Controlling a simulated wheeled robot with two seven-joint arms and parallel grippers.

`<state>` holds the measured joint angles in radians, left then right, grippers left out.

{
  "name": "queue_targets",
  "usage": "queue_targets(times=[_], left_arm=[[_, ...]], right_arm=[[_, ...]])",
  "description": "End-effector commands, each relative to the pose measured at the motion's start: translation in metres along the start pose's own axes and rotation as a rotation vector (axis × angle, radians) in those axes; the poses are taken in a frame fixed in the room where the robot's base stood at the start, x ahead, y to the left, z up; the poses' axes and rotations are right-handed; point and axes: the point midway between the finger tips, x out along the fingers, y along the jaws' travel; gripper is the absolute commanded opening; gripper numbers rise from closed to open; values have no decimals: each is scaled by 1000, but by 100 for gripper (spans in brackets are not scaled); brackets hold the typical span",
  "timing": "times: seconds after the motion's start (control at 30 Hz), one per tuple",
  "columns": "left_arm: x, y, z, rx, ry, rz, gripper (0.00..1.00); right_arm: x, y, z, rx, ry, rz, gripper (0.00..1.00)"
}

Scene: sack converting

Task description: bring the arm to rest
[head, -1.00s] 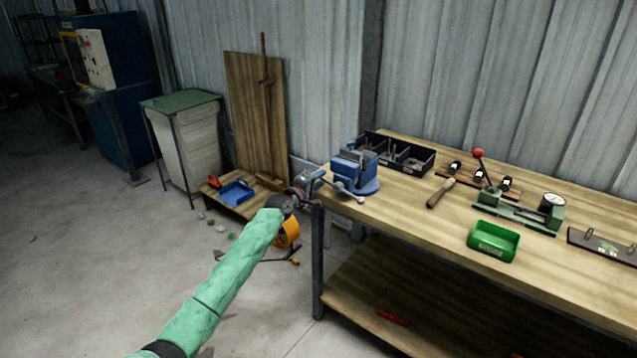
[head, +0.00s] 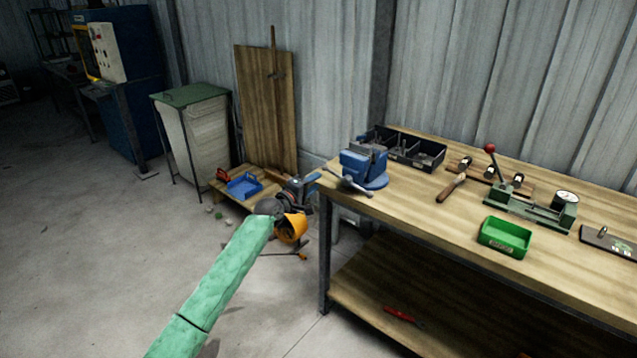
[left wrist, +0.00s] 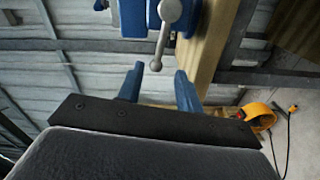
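My left arm, in a green sleeve, reaches in from the bottom of the head view. Its gripper (head: 306,185) is just off the left end of the workbench, left of the blue vise (head: 365,167). In the left wrist view the two blue fingers of the gripper (left wrist: 159,85) stand apart with nothing between them. The vise (left wrist: 158,16) and its ball-ended handle (left wrist: 167,28) lie beyond the fingertips, apart from them. My right gripper is in neither view.
The workbench (head: 420,205) carries a black divided bin (head: 425,157), a green tray (head: 505,237) and a green lever tool (head: 530,208). A low wooden stand with a blue bin (head: 244,186) and an orange cable reel (head: 292,228) are near my gripper. Open floor lies left.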

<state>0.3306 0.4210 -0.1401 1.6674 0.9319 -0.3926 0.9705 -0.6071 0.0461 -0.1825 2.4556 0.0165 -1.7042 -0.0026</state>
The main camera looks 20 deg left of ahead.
Motion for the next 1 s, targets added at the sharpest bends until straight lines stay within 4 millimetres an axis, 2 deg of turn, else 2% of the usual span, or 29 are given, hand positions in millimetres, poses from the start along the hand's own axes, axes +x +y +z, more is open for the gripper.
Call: queue_targets(times=[0.63, 0.77, 0.9, 1.0], left_arm=[[-3, 0, 0, 40, 0, -1, 35], [-3, -11, 7, 143, -42, -56, 35], [-8, -32, 19, 339, -125, -173, 35], [-16, -35, 30, 507, -195, -252, 35]], right_arm=[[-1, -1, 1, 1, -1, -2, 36], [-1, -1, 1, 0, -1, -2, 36], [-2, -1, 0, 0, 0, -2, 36], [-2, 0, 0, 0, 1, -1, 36]])
